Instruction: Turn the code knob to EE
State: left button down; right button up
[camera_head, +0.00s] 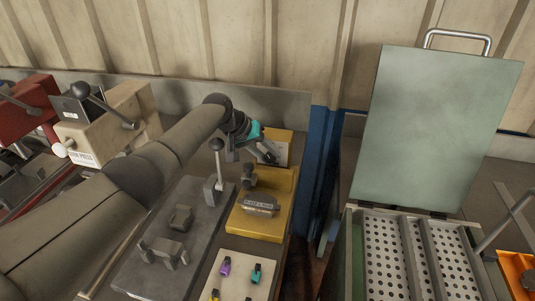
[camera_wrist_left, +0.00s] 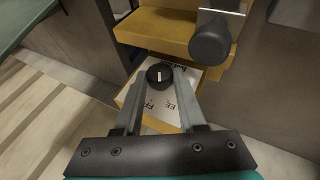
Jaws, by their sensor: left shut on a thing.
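The code knob (camera_wrist_left: 159,76) is a round black knob with a white mark, on a white dial plate (camera_wrist_left: 165,116) with black letters. The mark runs nearly up and down in the left wrist view. EE is readable to the lower right of the knob and FF to the lower left; other letters are partly hidden. My left gripper (camera_wrist_left: 160,78) is shut on the knob, one finger on each side. My right gripper is not in view.
A yellow fixture (camera_head: 280,220) with a labelled grey part stands just before the gripper. A grey plate with an upright lever (camera_head: 218,165) is to its left. A tray of small coloured pieces (camera_head: 235,283) is nearer. An open green case (camera_head: 430,130) stands right.

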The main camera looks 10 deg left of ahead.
pick_arm(q)
jog(key=c, duration=0.5)
grip_release()
jog(key=shift+s+a+r+p, duration=0.25)
jog(key=shift+r+p, duration=0.1)
jog(key=shift+r, duration=0.2)
jog(key=p+v, duration=0.2)
jog(key=v, duration=1.1)
jog(key=shift+s+a+r+p, duration=0.15)
jog(key=shift+a+r+p, duration=0.05)
jog(key=shift+r+p, duration=0.15)
